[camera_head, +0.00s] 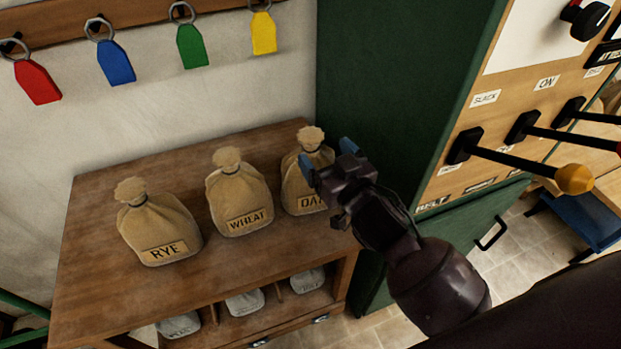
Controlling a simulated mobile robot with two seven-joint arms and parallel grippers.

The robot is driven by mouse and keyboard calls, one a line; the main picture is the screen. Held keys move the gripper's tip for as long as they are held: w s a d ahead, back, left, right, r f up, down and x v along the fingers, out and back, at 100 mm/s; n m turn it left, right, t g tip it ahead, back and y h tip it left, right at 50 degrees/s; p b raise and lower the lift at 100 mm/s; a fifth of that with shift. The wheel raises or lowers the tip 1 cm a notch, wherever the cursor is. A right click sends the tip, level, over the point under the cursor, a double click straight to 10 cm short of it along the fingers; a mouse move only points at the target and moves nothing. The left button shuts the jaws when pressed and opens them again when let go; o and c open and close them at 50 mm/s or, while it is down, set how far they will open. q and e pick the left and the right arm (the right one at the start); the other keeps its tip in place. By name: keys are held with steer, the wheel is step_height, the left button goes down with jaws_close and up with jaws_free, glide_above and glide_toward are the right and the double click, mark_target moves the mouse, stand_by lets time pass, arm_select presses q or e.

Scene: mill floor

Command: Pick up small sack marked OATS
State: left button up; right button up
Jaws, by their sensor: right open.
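Three small tan sacks with tied necks stand upright in a row on a brown wooden cabinet top (85,275). The sack marked OATS (298,190) is the rightmost, and its label is partly hidden behind my right gripper. My right gripper (327,167) is open, with blue-tipped fingers at the right side and front of the OATS sack near its neck. I cannot tell whether a finger touches it. The WHEAT sack (240,196) is in the middle and the RYE sack (160,228) is at the left. My left gripper is not in view.
A tall green cabinet (400,75) rises just right of the OATS sack. Its panel carries levers, one with a yellow knob (574,179). Grey sacks (244,302) sit in compartments below the top. Coloured tags hang on a wall rail (65,33).

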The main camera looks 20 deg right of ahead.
mark_target(310, 135)
steer(key=shift+w+a+f+b, duration=0.1)
steer(key=shift+w+a+b, duration=0.15)
steer(key=shift+w, duration=1.3)
steer(key=shift+w+a+b, duration=0.1)
steer(key=shift+w+a, duration=0.15)
steer(key=shift+w, duration=1.25)
jaws_close()
